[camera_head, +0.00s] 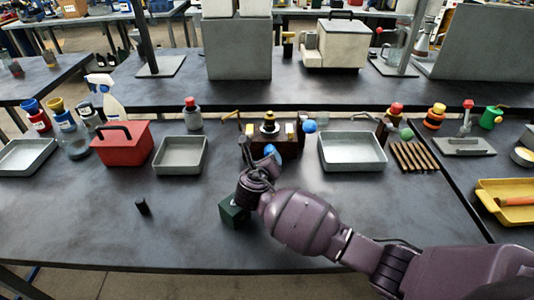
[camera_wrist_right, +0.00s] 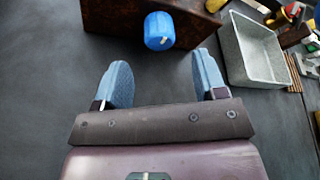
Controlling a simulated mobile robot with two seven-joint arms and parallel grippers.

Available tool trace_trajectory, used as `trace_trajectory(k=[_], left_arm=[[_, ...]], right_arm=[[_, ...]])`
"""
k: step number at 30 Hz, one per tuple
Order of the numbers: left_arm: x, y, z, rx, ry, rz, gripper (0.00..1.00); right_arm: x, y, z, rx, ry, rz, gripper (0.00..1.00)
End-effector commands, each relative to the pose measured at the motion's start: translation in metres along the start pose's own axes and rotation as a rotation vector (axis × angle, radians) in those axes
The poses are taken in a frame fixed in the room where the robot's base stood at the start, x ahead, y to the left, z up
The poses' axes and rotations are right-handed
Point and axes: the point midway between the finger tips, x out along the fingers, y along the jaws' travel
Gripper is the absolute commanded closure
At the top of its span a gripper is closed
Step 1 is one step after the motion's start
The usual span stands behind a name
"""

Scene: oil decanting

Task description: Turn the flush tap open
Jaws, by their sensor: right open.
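A blue round knob (camera_wrist_right: 159,31) with a white mark sits on the near face of a brown box (camera_wrist_right: 112,20) in the right wrist view. It looks like the flush tap, but no label shows. The brown box (camera_head: 290,131) stands at mid-table in the head view, with coloured fittings on and around it. My right gripper (camera_wrist_right: 160,72) is open and empty, its two blue fingers pointing at the knob. The knob is ahead of the fingertips, roughly centred between them and apart from them. In the head view my right gripper (camera_head: 268,158) is in front of the box, partly hidden by my wrist.
Grey trays (camera_head: 180,155) (camera_head: 352,152) stand left and right of the box. A red container (camera_head: 122,145) is further left. A dark green block (camera_head: 234,211) is beside my right wrist, and a small black cylinder (camera_head: 142,207) stands on the clear front table.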

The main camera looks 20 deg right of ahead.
Motion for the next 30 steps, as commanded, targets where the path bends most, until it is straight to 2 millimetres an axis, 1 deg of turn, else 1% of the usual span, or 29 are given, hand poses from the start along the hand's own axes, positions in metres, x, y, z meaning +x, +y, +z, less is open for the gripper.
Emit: trace_trajectory(k=[1, 6, 12, 17, 24, 26, 30], left_arm=[[0.001, 0.001, 0.004, -0.001, -0.004, 0.0, 0.07], [0.002, 0.001, 0.015, -0.002, -0.016, 0.0, 0.07], [0.004, 0.002, 0.023, -0.002, -0.025, 0.0, 0.07], [0.004, 0.002, 0.024, -0.002, -0.026, 0.001, 0.07], [0.005, 0.002, 0.023, -0.002, -0.024, 0.001, 0.07], [0.005, 0.002, 0.022, -0.002, -0.023, 0.001, 0.07], [0.006, 0.002, 0.021, -0.001, -0.02, 0.001, 0.07]], right_arm=[[0.008, 0.001, -0.002, -0.002, 0.002, -0.001, 0.35], [0.033, 0.001, -0.003, -0.002, 0.002, -0.001, 0.35], [0.055, 0.001, -0.002, -0.001, 0.002, 0.0, 0.35], [0.061, 0.0, -0.001, 0.0, 0.0, 0.0, 0.35], [0.062, 0.0, 0.0, 0.0, 0.0, 0.0, 0.35], [0.062, 0.0, 0.0, 0.0, 0.0, 0.0, 0.43], [0.062, 0.0, -0.001, 0.0, 0.0, 0.0, 0.64]])
